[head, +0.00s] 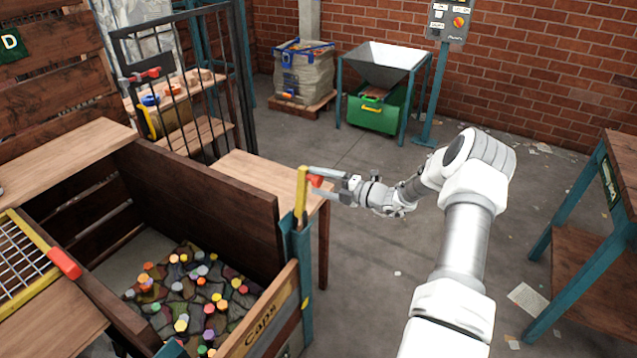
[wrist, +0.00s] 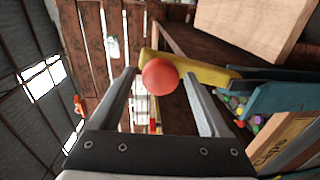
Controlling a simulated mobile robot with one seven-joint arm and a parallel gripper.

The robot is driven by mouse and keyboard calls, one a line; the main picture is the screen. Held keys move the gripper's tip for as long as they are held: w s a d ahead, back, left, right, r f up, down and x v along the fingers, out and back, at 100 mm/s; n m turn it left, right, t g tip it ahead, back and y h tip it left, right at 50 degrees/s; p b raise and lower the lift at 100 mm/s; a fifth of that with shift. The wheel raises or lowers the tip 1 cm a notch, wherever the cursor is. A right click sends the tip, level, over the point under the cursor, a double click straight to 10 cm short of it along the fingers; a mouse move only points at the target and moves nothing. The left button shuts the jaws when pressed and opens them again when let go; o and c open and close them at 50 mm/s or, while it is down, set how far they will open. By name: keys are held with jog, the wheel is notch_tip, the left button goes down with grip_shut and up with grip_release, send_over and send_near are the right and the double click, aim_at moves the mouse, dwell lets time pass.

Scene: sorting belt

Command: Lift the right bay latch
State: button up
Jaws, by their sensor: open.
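The latch is a yellow bar (head: 301,196) with a red ball knob (head: 317,181). It stands upright against the teal post at the right corner of the wooden caps bay. In the wrist view the yellow bar (wrist: 205,74) runs sideways behind the red knob (wrist: 160,76). My gripper (head: 322,179) reaches in from the right at knob height. In the wrist view my gripper (wrist: 160,84) is open, with one finger on each side of the knob. I cannot tell whether either finger touches it.
The caps bay's front board (head: 262,318) is below the latch, and loose coloured caps (head: 180,325) lie inside. A wooden side table (head: 258,176) stands just behind the latch. A yellow-framed mesh gate with a red handle (head: 65,263) is at left. The floor right of the bay is mostly clear.

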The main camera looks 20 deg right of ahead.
jog(key=b+v, duration=0.1)
jog(key=v, duration=1.6)
jog(key=shift+b, duration=0.3)
jog(key=s+a+r+n+g+h, duration=0.1)
jog(key=s+a+r+n+g, duration=0.25)
jog(key=a+n, duration=0.45)
jog(key=s+a+r+n+g+h, duration=0.15)
jog(key=a+r+n+g, duration=0.25)
jog(key=a+n, duration=0.4)
jog(key=s+a+r+n+g, duration=0.3)
jog(key=a+r+n+g, duration=0.1)
jog(key=a+n, duration=0.35)
jog(key=s+a+r+n+h+b, duration=0.1)
jog(key=s+a+r+n+h, duration=0.45)
jog(key=s+n, duration=0.65)
jog(key=s+d+r+n+t+h+p, duration=0.1)
jog(key=s+d+r+n+t+h, duration=0.1)
jog(key=n, duration=0.9)
jog(key=s+d+r+t, duration=0.1)
jog(key=s+r+t, duration=0.1)
jog(key=s+r, duration=0.1)
jog(key=shift+s+d+h, duration=0.15)
jog(key=shift+s+h, duration=0.15)
jog(key=shift+s, duration=0.25)
